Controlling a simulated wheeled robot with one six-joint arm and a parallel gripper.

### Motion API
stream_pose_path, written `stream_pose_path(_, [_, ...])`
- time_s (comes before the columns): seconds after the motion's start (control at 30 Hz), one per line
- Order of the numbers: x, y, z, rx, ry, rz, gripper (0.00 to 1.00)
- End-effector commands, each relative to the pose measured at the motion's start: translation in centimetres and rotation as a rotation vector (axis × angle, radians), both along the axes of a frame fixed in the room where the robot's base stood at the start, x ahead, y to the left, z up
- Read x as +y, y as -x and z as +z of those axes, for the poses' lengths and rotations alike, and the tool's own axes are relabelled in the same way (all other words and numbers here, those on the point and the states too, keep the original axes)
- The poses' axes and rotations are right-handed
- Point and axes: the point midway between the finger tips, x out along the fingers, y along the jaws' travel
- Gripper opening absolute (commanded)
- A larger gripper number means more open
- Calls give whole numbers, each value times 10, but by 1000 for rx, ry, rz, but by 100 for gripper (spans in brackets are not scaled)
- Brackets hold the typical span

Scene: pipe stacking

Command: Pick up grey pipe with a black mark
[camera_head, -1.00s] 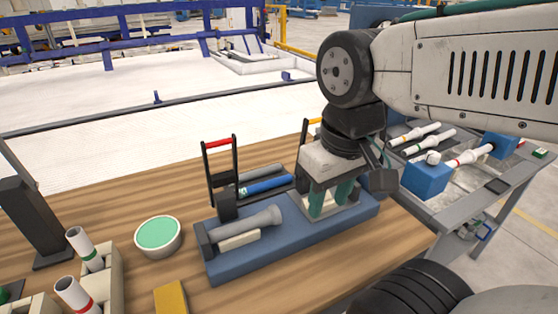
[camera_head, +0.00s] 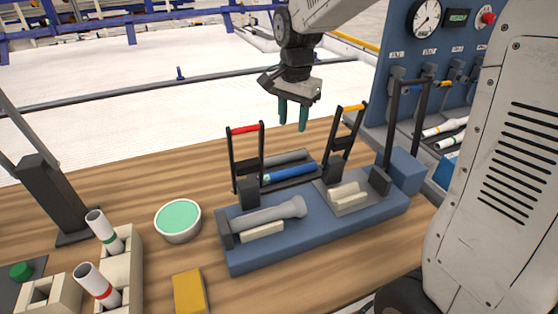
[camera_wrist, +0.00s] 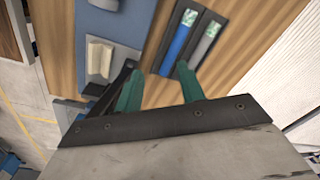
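A grey pipe (camera_head: 290,157) lies at the back of the wooden table, behind a blue pipe (camera_head: 290,173). Both also show in the wrist view, the grey pipe (camera_wrist: 206,42) right of the blue pipe (camera_wrist: 180,47). A second grey pipe with a flared end (camera_head: 265,216) lies on the blue fixture (camera_head: 325,238). I cannot make out a black mark on either grey pipe. My gripper (camera_head: 292,114) hangs above the back of the table, over the grey and blue pair. Its green fingers are apart and empty, also in the wrist view (camera_wrist: 158,68).
Red and orange clamp handles (camera_head: 244,128) (camera_head: 354,107) rise from the fixture near the pipe pair. A green-topped bowl (camera_head: 178,220), a yellow block (camera_head: 189,292) and white pipes in beige holders (camera_head: 122,262) stand at left. A gauge panel (camera_head: 400,80) stands at right.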

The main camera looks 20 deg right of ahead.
Motion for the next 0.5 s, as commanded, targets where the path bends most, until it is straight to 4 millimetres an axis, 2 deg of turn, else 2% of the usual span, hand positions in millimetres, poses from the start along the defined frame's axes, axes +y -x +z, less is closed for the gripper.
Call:
stream_pose_path(0.03, [1,-20,-16,13,-2,-61,39])
stream_pose_path(0.2, [3,-79,-65,27,-9,-286,39])
stream_pose_path(0.3, [4,-106,-94,34,-11,-400,39])
stream_pose_path(0.4, [5,-125,-119,40,-12,-491,39])
stream_pose_path(0.5, [6,-138,-136,41,-13,-553,39])
